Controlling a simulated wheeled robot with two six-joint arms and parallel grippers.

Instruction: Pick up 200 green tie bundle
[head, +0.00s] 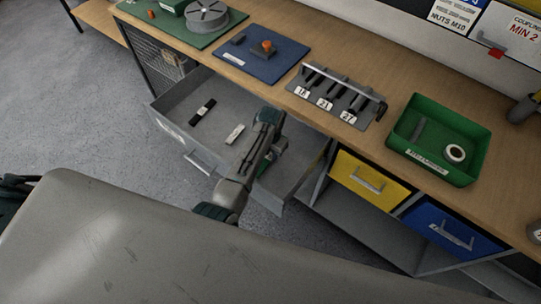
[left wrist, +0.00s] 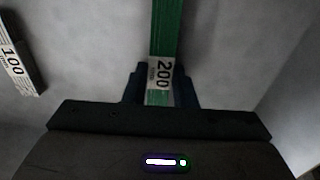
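The green tie bundle (left wrist: 164,28) with a white "200" label runs down the middle of the left wrist view. In the head view only bits of green (head: 266,170) show beside my left arm, inside the open grey drawer (head: 172,101). My left gripper (left wrist: 162,80) points down into the drawer. Its two dark fingers lie close against both sides of the bundle at the label, with no clear gap. In the head view my own wrist hides the fingertips. My right gripper is not in view.
A bundle labelled "100" (left wrist: 16,58) lies to the left on the drawer floor. A black bundle (head: 203,111) and a pale bundle (head: 235,133) show in the drawer. The drawer walls and the workbench (head: 330,38) edge are close by. A green bin (head: 465,178) stands on the bench.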

